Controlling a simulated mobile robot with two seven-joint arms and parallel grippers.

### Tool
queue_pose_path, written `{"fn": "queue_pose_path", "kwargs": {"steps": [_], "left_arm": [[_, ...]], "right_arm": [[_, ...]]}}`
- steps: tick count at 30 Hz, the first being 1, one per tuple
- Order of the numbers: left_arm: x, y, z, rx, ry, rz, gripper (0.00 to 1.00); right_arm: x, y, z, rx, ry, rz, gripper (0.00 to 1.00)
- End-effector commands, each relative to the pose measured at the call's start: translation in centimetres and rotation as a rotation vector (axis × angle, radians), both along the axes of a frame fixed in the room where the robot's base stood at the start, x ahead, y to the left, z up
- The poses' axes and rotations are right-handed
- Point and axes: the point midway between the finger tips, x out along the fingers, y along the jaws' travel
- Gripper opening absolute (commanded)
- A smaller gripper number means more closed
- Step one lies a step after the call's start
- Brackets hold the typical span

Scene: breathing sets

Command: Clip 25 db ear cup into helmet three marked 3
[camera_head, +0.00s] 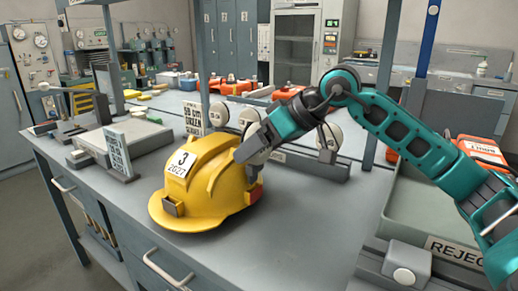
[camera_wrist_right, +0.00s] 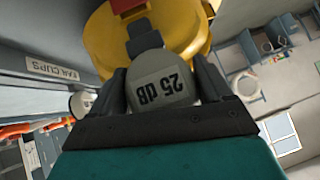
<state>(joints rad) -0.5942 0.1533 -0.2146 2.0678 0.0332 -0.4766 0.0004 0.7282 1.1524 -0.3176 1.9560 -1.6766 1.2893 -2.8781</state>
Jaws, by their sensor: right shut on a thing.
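The yellow helmet marked 3 (camera_head: 205,185) sits upright on the grey bench in the head view. My right gripper (camera_head: 250,155) is at the helmet's right side. In the right wrist view it is shut on a grey ear cup marked 25 dB (camera_wrist_right: 163,85), held between both fingers. The cup's dark clip end points at the yellow helmet (camera_wrist_right: 103,40) and overlaps its edge; I cannot tell whether it is seated. In the head view the cup is mostly hidden by the gripper. My left gripper is not in view.
Behind my right gripper is an ear cup rack (camera_head: 300,162) with several pale cups (camera_head: 328,136). A small sign (camera_head: 117,150) stands left of the helmet. A reject bin (camera_head: 400,215) is at the right. The bench front is clear.

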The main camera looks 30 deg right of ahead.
Motion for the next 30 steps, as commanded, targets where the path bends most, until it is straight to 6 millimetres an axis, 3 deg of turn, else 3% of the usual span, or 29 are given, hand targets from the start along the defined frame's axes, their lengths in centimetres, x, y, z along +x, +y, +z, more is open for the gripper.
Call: {"fn": "queue_pose_path", "kwargs": {"steps": [30], "left_arm": [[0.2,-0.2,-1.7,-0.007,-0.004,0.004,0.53]], "right_arm": [[0.0,0.0,-1.9,0.0,0.0,0.0,0.46]]}}
